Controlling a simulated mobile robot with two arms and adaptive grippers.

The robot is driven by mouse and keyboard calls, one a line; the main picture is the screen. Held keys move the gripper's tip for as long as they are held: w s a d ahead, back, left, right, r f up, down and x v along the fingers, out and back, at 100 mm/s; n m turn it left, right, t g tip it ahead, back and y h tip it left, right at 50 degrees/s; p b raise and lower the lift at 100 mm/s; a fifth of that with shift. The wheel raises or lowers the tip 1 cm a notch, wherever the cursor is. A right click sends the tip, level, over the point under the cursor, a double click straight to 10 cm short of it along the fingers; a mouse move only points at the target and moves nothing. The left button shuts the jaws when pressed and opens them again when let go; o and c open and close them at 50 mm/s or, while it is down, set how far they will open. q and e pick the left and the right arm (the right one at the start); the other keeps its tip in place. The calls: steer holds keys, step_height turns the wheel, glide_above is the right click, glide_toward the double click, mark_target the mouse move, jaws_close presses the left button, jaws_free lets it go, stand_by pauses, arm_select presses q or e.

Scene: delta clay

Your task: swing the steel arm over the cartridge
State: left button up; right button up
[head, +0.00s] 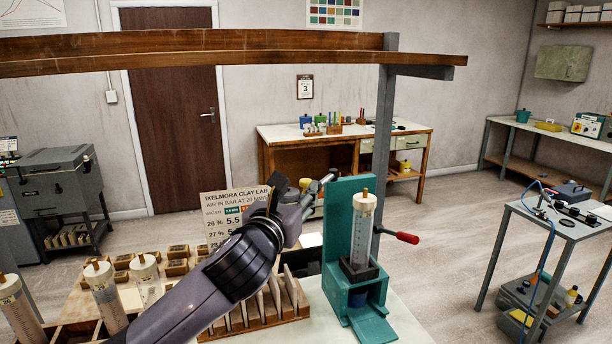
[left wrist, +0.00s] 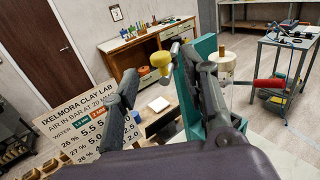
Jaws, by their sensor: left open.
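The clear cartridge (head: 361,232) with a white cap and brass tip stands upright in the teal press (head: 338,215). Its white cap (left wrist: 228,64) also shows in the left wrist view, right of my fingers. The steel arm (head: 325,179) sticks out to the left from the top of the press, away from the cartridge. A yellow knob (left wrist: 160,60) shows at its end in the left wrist view. My left gripper (head: 300,192) is open, left of the press, with the knob between its fingertips; I cannot tell if they touch. My right gripper is not in view.
A red-handled lever (head: 402,237) sticks out right of the press. A lettered board (head: 220,212) stands behind my arm. A wooden beam (head: 230,50) crosses above.

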mark_target(304, 184)
arm_select(q)
steer(key=p+x, duration=0.1)
steer(key=x, duration=0.5)
steer(key=shift+w+d, duration=0.15)
steer(key=shift+w, duration=0.2)
steer(key=shift+c, duration=0.6)
jaws_close()
